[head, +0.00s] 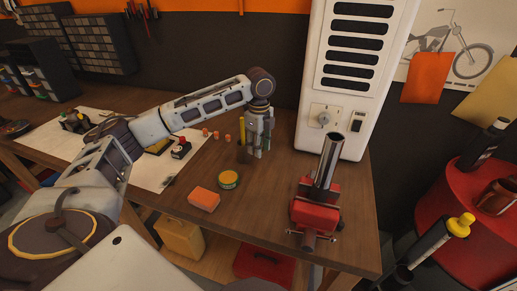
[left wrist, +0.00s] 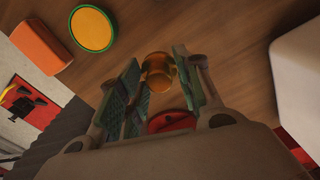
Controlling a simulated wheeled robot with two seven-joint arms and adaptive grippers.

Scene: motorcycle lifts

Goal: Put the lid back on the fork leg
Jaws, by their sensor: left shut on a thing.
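The fork leg (head: 328,162) is a shiny metal tube with an open top. It stands slightly tilted in a red vise (head: 316,210) at the right of the bench. My left gripper (head: 256,152) points down over the bench, left of the fork leg and apart from it. In the left wrist view, a round amber-gold piece (left wrist: 158,73), which looks like the lid, sits between the fingers, and the gripper is shut on it. The fingers hide most of it in the head view. My right gripper is not in view.
An orange block (head: 204,199) and a green-rimmed yellow tin (head: 228,180) lie in front of my left gripper. Several small copper-coloured cylinders (head: 216,135) stand left of it. A white cabinet (head: 312,110) rises behind the vise. Bare bench lies between tin and vise.

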